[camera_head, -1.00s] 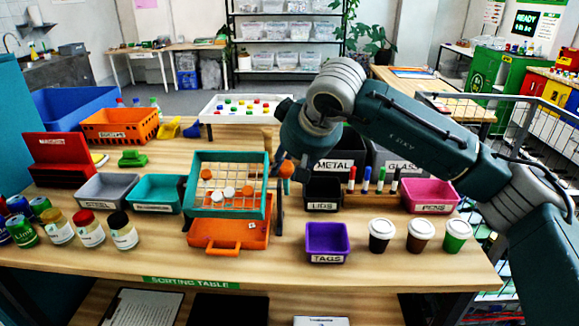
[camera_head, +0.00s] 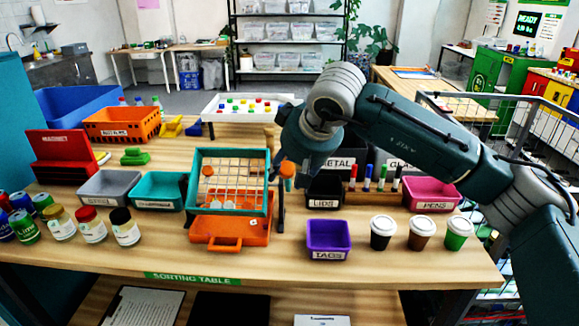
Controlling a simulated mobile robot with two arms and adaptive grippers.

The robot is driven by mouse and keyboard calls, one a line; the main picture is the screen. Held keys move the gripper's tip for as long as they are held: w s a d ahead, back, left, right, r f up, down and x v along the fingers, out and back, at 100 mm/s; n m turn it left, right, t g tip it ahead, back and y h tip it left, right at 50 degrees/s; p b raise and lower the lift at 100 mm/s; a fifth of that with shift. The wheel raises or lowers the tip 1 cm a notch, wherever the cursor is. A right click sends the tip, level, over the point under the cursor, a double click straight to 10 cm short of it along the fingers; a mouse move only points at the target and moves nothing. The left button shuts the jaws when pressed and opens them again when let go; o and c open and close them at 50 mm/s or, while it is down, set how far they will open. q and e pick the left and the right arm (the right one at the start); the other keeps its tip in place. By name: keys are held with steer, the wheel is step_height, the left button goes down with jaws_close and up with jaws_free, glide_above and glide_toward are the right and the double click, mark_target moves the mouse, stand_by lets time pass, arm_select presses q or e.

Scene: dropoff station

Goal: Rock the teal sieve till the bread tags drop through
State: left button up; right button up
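The teal sieve (camera_head: 230,212) with a pale wire grid hangs in a stand over an orange tray (camera_head: 213,238). It is tilted so the grid faces me. An orange cap (camera_head: 207,171) shows at its upper left, and pale round caps (camera_head: 215,205) lie along its lower edge. A small pale piece, perhaps a bread tag, shows in the tray. My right gripper (camera_head: 284,176) is at the sieve's right side, by an orange knob (camera_head: 288,169). Its fingers are mostly hidden, so its grip is unclear. My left gripper is out of view.
A purple TAGS bin (camera_head: 328,254) and several lidded cups (camera_head: 383,246) stand right of the tray. Grey (camera_head: 108,204) and teal (camera_head: 158,206) bins and jars stand left. My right arm crosses above the LIDS bin (camera_head: 324,204) and markers.

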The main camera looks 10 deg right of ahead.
steer(key=shift+w+a, duration=0.1)
steer(key=shift+r, duration=0.15)
steer(key=shift+s+r, duration=0.2)
steer(key=shift+r, duration=0.05)
steer(key=v, duration=1.1)
stand_by(0.5)
